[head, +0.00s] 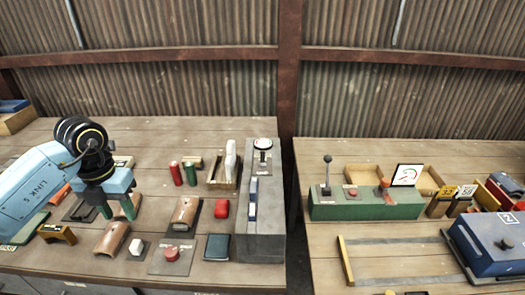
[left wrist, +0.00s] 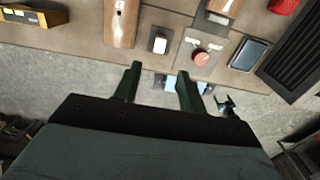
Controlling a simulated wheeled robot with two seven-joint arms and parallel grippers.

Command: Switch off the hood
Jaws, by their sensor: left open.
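No thing is plainly marked as the hood or its switch; the small labels are too small to read. Candidate controls on the left table are a red push button (head: 172,254) on a grey plate and a small white block (head: 137,247) left of it. In the left wrist view the red button (left wrist: 201,57) and white block (left wrist: 160,43) lie beyond the fingertips. My left gripper (head: 117,209) is open and empty, its green fingers pointing down above the left table, behind and left of the button. In the left wrist view the gripper (left wrist: 159,75) touches nothing visible.
Brown curved covers (head: 112,238) and a dark blue box (head: 217,247) lie near the button. A grey block (head: 259,220) with a gauge bounds the left table's right side. A gap separates the right table, which holds a green lever box (head: 365,204) and a blue case (head: 490,246).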

